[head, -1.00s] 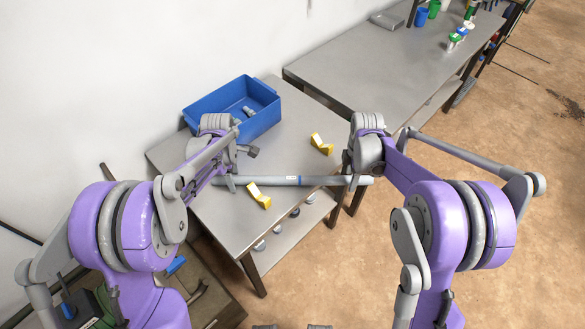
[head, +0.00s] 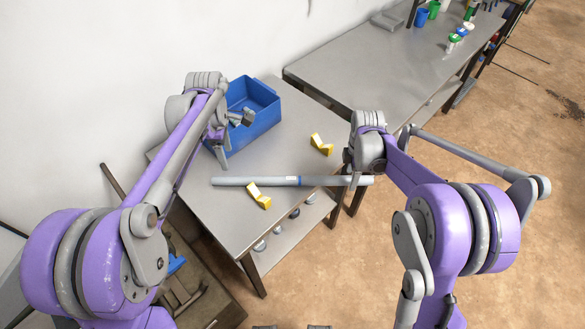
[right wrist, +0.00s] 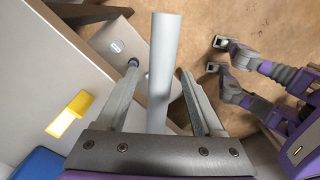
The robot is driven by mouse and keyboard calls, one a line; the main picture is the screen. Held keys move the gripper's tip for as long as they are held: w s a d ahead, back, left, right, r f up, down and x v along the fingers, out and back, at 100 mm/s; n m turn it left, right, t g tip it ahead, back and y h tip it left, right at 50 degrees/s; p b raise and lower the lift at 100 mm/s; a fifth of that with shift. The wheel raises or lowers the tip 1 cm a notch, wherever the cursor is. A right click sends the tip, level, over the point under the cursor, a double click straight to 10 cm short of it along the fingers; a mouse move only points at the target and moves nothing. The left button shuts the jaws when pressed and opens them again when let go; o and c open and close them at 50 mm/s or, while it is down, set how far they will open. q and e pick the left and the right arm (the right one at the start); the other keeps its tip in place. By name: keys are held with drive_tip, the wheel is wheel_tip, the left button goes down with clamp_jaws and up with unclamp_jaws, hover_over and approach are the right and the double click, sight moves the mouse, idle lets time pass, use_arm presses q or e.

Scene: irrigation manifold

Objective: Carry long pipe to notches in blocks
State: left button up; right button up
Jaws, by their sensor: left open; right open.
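The long grey pipe (head: 275,181) lies across the table, with a blue band and a white label. Its right end reaches past the table edge. One yellow notched block (head: 260,197) is at its near side, overlapping it in view. The other yellow block (head: 322,145) stands behind the pipe, clear of it. My left gripper (head: 235,140) is open and empty, behind the pipe's left part, near the blue bin. My right gripper (head: 354,172) is open at the pipe's right end. In the right wrist view the pipe (right wrist: 161,70) runs between its open fingers (right wrist: 158,85).
A longer metal bench (head: 380,75) with cups and bottles is at the back right. The tabletop (head: 290,155) between the bin and pipe is clear.

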wheel_tip(320, 180, up, 11)
idle(0.3)
use_arm(q)
drive_tip(key=shift+s, duration=0.1)
use_arm(e)
drive_tip(key=shift+s, duration=0.1)
use_arm(q)
drive_tip(key=s+f+m+t, duration=0.1)
drive_tip(key=s+m+t, duration=0.4)
drive_tip(key=s+m, duration=1.3)
drive_tip(key=s, duration=0.6)
drive_tip(key=shift+s+d+f, duration=0.2)
drive_tip(key=shift+s+d, duration=0.05)
drive_tip(key=shift+s, duration=0.15)
use_arm(e)
drive_tip(key=s+f+m+t, duration=0.1)
drive_tip(key=s+m+t, duration=0.4)
drive_tip(key=s+m, duration=1.3)
drive_tip(key=s, duration=0.6)
drive_tip(key=shift+s+a+f, duration=0.25)
drive_tip(key=shift+s+f, duration=0.05)
drive_tip(key=shift+s, duration=0.05)
